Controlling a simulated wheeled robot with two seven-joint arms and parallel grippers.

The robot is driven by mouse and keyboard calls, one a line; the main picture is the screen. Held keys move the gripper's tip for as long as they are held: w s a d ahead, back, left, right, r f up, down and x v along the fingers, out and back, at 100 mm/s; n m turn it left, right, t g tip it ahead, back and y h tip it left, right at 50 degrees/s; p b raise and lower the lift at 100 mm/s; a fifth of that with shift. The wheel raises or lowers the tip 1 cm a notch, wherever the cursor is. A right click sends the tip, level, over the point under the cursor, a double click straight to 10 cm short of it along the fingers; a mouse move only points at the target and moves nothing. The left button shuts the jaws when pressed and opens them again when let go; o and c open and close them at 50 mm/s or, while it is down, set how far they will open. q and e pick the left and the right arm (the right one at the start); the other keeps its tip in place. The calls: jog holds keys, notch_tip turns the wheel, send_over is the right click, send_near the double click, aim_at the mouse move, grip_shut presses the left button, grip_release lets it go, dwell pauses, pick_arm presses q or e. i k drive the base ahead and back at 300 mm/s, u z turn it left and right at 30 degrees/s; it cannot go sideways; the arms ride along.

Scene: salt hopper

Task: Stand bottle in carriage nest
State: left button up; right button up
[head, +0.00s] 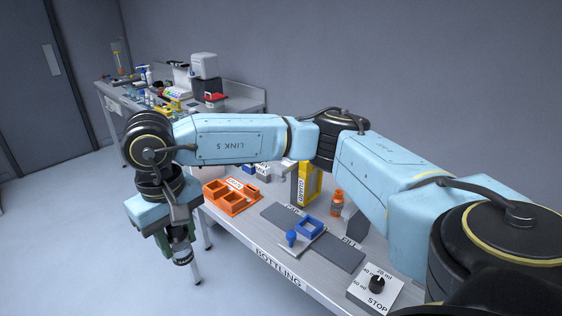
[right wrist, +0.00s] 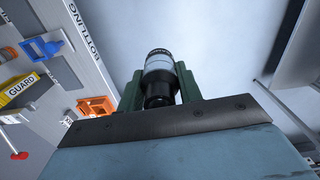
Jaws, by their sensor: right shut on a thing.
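My right gripper (head: 181,243) hangs off the left end of the bottling bench, over the floor side. In the right wrist view, its green fingers (right wrist: 159,85) are shut on a bottle (right wrist: 158,66) with a pale grey body and dark ends. The bottle also shows below the fingers in the head view (head: 183,257), small and tilted. The carriage nest, a blue square frame (head: 310,227), sits on the bench with a blue knob (head: 291,238) beside it. It looks empty, well apart from the gripper. It also shows in the right wrist view (right wrist: 40,48). My left gripper is not in view.
An orange compartment tray (head: 232,197) lies at the bench's left end, nearest the gripper. A yellow guard (head: 308,182) and an orange bottle (head: 337,203) stand behind the nest. A STOP dial box (head: 376,289) is at the right. A cluttered second bench (head: 128,98) stands behind.

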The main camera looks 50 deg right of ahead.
aim_at(302, 231)
jog(key=z, duration=0.7)
jog(key=i, duration=0.9)
jog(key=z, duration=0.75)
